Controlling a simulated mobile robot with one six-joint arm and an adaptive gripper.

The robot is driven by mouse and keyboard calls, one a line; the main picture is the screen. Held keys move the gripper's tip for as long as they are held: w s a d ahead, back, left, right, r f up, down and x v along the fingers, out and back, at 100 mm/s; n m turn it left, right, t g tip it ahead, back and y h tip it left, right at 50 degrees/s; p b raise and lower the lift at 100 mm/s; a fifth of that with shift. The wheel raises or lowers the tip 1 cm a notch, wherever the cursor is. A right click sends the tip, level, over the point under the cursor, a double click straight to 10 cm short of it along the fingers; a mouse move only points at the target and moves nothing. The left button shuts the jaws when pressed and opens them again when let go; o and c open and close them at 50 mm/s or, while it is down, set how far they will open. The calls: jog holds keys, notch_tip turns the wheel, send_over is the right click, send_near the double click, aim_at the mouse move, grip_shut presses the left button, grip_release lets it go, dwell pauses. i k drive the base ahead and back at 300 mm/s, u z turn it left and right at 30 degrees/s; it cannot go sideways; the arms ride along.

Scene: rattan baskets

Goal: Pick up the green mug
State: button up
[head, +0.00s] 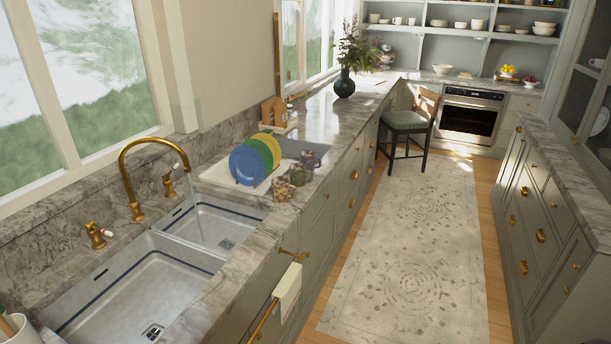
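No mug that I can clearly make out as green shows in the head view. Several small cup- or jar-like items stand on the counter by the dish rack. One is a dull greenish item (297,175), too small to tell whether it is a mug. A brownish one (284,191) is in front of it, and a dark grey one (308,159) is behind it. My gripper is not in view.
Blue, yellow and green plates (248,164) stand upright on a white drying tray (226,173) beside the double sink (150,290). The tap (150,150) is running. A towel (288,290) hangs at the counter front. A stool (408,125) stands beyond; the rug (415,250) is clear.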

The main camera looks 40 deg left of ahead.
aim_at(298, 171)
jog(key=z, duration=0.1)
jog(key=i, duration=1.7)
jog(key=u, duration=0.4)
jog(key=i, duration=0.75)
jog(key=u, duration=1.1)
jog(key=i, duration=1)
jog(key=u, duration=0.55)
